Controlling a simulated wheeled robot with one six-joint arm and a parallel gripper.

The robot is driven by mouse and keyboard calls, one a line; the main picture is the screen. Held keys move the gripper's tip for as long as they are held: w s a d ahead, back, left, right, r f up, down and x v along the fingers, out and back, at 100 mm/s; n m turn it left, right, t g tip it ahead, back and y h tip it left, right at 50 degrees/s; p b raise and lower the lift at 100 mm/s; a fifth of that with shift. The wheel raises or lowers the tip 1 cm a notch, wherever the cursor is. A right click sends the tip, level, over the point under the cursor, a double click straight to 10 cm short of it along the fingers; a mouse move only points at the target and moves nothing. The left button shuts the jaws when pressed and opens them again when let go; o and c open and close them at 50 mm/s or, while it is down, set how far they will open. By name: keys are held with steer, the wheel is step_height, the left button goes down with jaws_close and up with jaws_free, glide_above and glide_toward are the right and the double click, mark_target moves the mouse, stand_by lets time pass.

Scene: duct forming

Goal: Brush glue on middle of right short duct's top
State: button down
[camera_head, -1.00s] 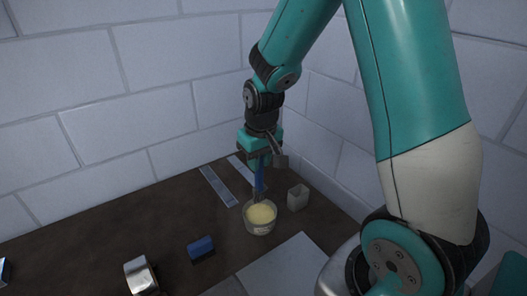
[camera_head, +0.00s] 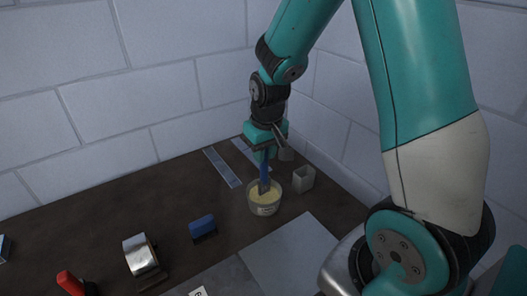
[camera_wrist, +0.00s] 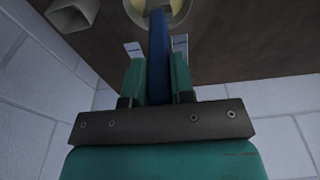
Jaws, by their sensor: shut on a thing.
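My gripper (camera_head: 265,158) points down and is shut on a blue-handled brush (camera_head: 264,180), which hangs nearly upright. The brush's lower end is in a clear round cup of pale yellow glue (camera_head: 265,207). In the wrist view the blue handle (camera_wrist: 158,55) lies between the two fingers, and the cup (camera_wrist: 172,8) is at the top edge. Two narrow pale strips lie at the back of the table, a left one (camera_head: 221,167) and a right one (camera_head: 240,148) partly hidden by my gripper. I cannot tell whether these are the short ducts.
A grey open square tube (camera_head: 303,180) stands just right of the cup. A blue block (camera_head: 202,226), a silver-topped tool (camera_head: 140,255) and a red-handled object (camera_head: 70,283) lie left. Grey flat sheets (camera_head: 290,258) lie in front. White block walls close the back and right.

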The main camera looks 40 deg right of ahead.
steer(key=shift+f+b, duration=0.35)
steer(key=shift+f, duration=0.25)
stand_by(1.4)
step_height(320, 180, up, 7)
steer(key=p, duration=0.6)
steer(key=shift+r, duration=0.1)
stand_by(0.8)
